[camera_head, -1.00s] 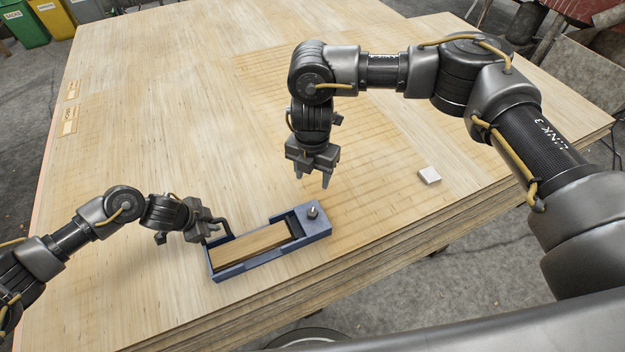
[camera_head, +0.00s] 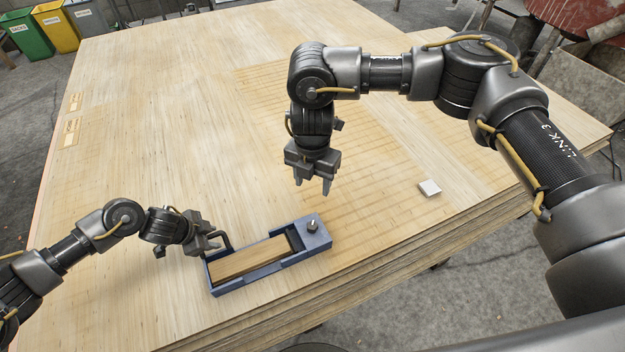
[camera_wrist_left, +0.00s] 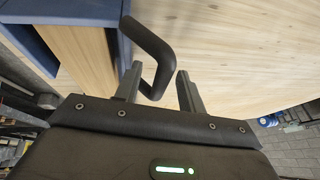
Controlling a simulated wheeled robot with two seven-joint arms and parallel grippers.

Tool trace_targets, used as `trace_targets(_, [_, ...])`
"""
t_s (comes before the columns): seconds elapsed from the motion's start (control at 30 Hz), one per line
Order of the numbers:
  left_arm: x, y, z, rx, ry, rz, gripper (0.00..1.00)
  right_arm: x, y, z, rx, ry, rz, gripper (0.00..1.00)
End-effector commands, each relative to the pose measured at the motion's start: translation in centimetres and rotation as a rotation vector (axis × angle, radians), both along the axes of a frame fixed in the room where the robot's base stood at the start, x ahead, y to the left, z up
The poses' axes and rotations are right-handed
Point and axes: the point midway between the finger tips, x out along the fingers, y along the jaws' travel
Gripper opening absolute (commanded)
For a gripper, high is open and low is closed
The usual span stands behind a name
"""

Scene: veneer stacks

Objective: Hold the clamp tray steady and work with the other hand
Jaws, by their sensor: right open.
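The blue clamp tray (camera_head: 265,279) lies on the plywood at the lower middle, with a long wooden strip (camera_head: 250,258) in it. A grey knob (camera_head: 313,226) stands on its right end and a black handle (camera_head: 225,240) on its left end. My left gripper (camera_head: 210,241) is at that handle. In the left wrist view, the handle (camera_wrist_left: 154,45) passes between the fingers of my left gripper (camera_wrist_left: 158,84), which stand apart with a gap beside it. My right gripper (camera_head: 313,188) is open and empty above the plywood, behind the tray.
A small white block (camera_head: 429,188) lies on the plywood stack (camera_head: 160,120) right of the tray. The stack's front edge runs close in front of the tray. Plywood behind the tray is clear. Coloured bins (camera_head: 57,27) stand on the floor at the back left.

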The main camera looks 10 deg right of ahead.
Motion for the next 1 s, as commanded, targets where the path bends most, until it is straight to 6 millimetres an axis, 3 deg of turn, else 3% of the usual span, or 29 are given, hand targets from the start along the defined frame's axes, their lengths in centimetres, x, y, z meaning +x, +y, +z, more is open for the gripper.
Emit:
trace_targets(0.17, [-0.3, 0.4, 1.0, 0.0, -0.002, -0.001, 0.4, 0.0, 0.0, 0.0, 0.0, 0.0, 0.0, 0.52])
trace_targets(0.63, [-2.9, 3.1, 9.1, 0.0, -0.004, -0.001, 0.4, 0.0, 0.0, 0.0, 0.0, 0.0, 0.0, 0.52])
trace_targets(1.0, [-3.6, 3.7, 10.9, 0.0, 0.0, 0.0, 0.4, 0.0, 0.0, 0.1, 0.0, 0.0, 0.0, 0.52])
